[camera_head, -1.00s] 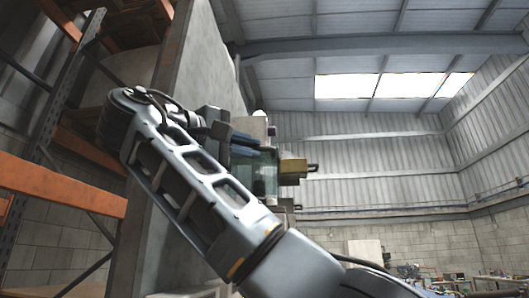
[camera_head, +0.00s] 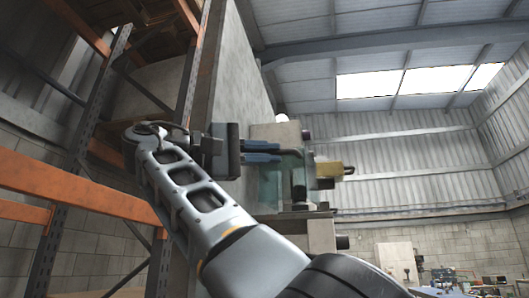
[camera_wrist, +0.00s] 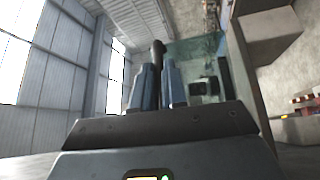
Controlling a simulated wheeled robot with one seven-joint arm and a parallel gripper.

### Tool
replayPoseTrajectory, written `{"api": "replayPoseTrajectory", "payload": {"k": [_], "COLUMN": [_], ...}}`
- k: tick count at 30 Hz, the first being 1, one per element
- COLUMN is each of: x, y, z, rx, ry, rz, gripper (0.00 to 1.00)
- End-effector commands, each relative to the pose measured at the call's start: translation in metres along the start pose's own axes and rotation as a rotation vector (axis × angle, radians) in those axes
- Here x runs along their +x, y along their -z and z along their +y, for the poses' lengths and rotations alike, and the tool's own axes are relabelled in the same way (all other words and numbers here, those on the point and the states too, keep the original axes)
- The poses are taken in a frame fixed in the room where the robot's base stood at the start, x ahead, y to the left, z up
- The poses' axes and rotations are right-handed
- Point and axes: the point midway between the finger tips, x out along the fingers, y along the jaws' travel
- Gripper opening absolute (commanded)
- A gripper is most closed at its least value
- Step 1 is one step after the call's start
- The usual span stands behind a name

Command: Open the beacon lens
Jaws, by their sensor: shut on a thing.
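The beacon lens (camera_head: 270,186) is a translucent teal pane on the fixture beside the concrete wall. It also shows in the wrist view (camera_wrist: 190,48), behind and to the right of my fingers. My gripper (camera_head: 279,152) reaches in from the left, its two blue fingers level and close together at the lens's upper part. In the wrist view my gripper (camera_wrist: 156,68) is shut on a slim dark handle (camera_wrist: 158,50) that stands up between the fingertips. The handle's joint with the lens is not clear.
A concrete wall (camera_head: 232,75) rises behind my wrist. Orange racking (camera_head: 60,186) stands at left. A cluttered bench (camera_head: 470,280) is far off at lower right.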

Motion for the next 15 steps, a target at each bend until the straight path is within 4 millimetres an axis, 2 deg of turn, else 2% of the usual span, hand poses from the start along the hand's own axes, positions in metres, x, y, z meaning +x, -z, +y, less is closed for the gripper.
{"api": "replayPoseTrajectory", "payload": {"k": [1, 4, 5, 6, 12, 15], "x": [0.0061, 0.0064, 0.0065, 0.0063, 0.0039, 0.0032], "y": [0.0013, 0.0013, 0.0013, 0.0013, 0.0009, 0.0007], "z": [0.0023, 0.0023, 0.0023, 0.0024, 0.0015, 0.0011], "rx": [0.000, 0.000, 0.000, 0.000, 0.000, 0.000], "ry": [-0.002, -0.002, -0.002, -0.002, -0.002, -0.002], "rz": [-0.002, -0.002, -0.002, -0.002, 0.000, 0.000], "gripper": [0.00, 0.00, 0.15, 0.19, 0.38, 0.38]}}
